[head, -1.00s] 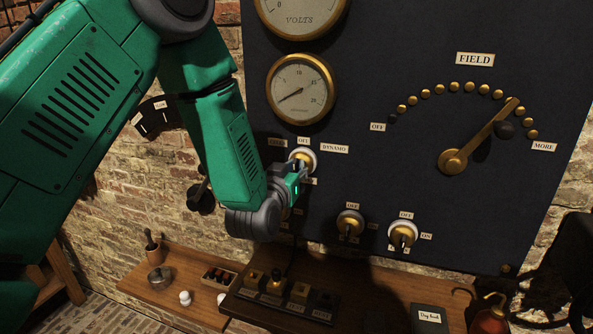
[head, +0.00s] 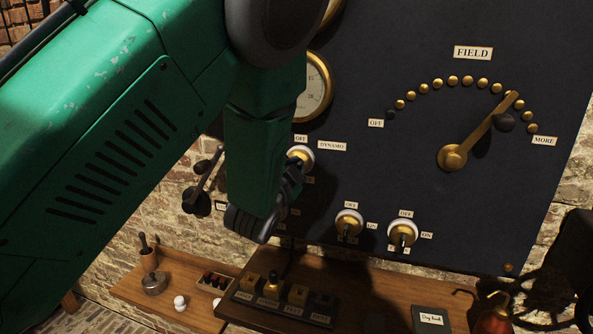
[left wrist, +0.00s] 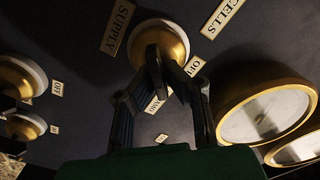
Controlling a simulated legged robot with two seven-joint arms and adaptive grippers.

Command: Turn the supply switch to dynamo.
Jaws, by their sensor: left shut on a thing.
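The supply switch, a brass dome on a white base, shows on the dark panel in the head view (head: 301,154), partly behind my left gripper. It also shows in the left wrist view (left wrist: 172,40), between the SUPPLY (left wrist: 118,27) and CELLS (left wrist: 222,15) labels. My left gripper (left wrist: 160,62) is shut on the switch's dark handle (left wrist: 153,58). In the head view my left gripper (head: 294,176) is at the switch. The DYNAMO label (head: 332,146) is to the switch's right, the OFF label (head: 301,138) above it. Which label the handle points to cannot be told. My right gripper is not seen.
Two similar switches (head: 349,222) (head: 403,233) sit lower right on the panel. The FIELD lever (head: 452,158) is further right. A gauge (head: 315,88) is partly behind my arm.

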